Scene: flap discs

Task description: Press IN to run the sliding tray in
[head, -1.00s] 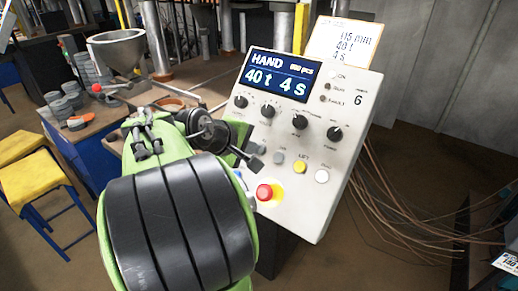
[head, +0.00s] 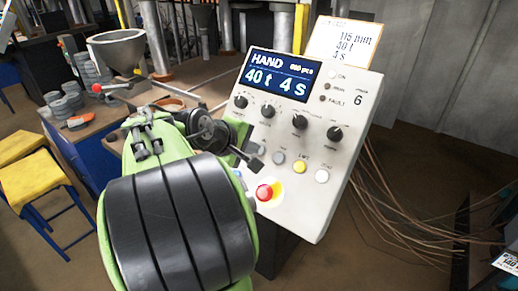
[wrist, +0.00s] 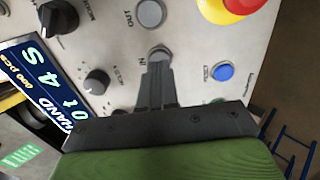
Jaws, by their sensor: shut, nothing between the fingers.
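The IN button (wrist: 160,52) is a grey round push button on the control panel, labelled IN in the wrist view. My gripper (wrist: 159,63) is shut and empty, with its fingertips right at this button and covering part of it. I cannot tell whether they touch it or whether it is pressed in. In the head view my gripper (head: 254,162) is in front of the panel (head: 306,218) and the IN button is hidden behind my arm. The grey OUT button (wrist: 151,13) is beside it and also shows in the head view (head: 278,157). The sliding tray cannot be made out.
A red emergency stop (head: 264,192) on a yellow ring is just below my gripper. A blue button (wrist: 223,72) is close by. A yellow button (head: 300,167) and a white button (head: 322,176) are to the right. The display (head: 277,76) reads HAND, 40 t, 4 s.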

